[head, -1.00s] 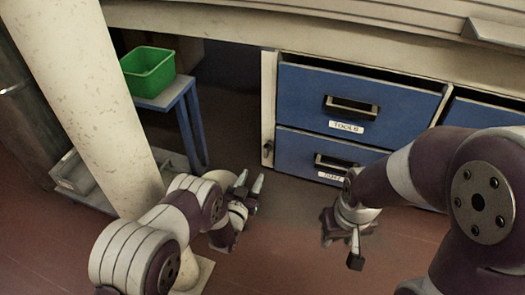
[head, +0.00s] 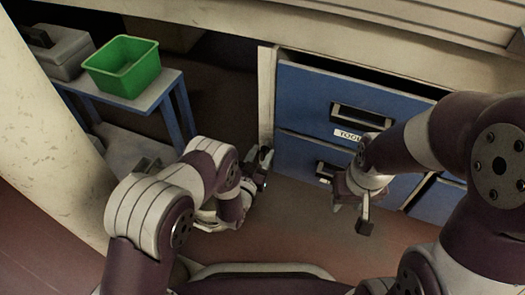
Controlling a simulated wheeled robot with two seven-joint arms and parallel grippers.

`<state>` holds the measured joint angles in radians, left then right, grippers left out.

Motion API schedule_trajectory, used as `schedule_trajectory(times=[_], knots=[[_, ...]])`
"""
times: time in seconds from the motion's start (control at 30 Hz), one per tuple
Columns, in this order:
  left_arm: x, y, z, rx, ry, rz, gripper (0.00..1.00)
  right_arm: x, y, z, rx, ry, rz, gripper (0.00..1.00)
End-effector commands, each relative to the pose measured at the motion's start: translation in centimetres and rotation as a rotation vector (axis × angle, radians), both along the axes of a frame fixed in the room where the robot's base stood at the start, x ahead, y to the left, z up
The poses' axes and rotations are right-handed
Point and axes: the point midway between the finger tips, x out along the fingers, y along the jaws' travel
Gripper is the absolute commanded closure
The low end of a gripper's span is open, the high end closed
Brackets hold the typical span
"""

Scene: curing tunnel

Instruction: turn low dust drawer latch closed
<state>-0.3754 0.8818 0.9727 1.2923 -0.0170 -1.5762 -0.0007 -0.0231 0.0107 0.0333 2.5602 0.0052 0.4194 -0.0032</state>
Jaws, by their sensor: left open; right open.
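The low dust drawer (head: 294,152) is the lower blue front under the tools drawer (head: 300,95). Its handle (head: 326,171) shows, but its label is hidden by my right arm. The latch is on the pale post (head: 266,95) left of the drawers; I cannot make it out clearly, as my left gripper covers that spot. My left gripper (head: 264,164) is open at the lower part of this post, with its fingers pointing up. I cannot tell whether it touches the latch. My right gripper (head: 354,212) is open, in front of the dust drawer's right part, and appears empty.
A blue table (head: 150,95) at the left bears a green bin (head: 122,68) and a grey toolbox (head: 60,55). A pale column stands at the far left. A counter edge runs above the drawers. The reddish floor before the drawers has free room.

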Motion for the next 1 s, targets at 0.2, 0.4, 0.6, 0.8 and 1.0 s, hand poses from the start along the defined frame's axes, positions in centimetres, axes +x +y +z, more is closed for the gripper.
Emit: schedule_trajectory(times=[0.2, 0.4, 0.6, 0.8, 1.0], knots=[[0.0, 0.0, 0.0, 0.0, 0.0, 0.0, 1.0, 0.0, 0.0, 0.0, 0.0, 0.0, 0.0, 0.57], [0.0, 0.0, 0.0, -0.002, 0.001, 0.0, 1.0, 0.0, 0.0, 0.0, 0.0, 0.0, 0.0, 0.57], [0.0, 0.1, 0.1, -0.039, 0.017, 0.0, 1.0, 0.0, 0.0, 0.3, 0.0, 0.0, 0.0, 0.57], [0.1, 0.2, 0.2, -0.146, 0.06, 0.0, 1.0, 0.0, 0.0, 1.0, 0.0, 0.0, 0.0, 0.57], [0.2, 0.4, 0.2, -0.311, 0.129, 0.0, 1.0, 0.0, 0.0, 1.8, 0.0, 0.0, 0.0, 0.57]])
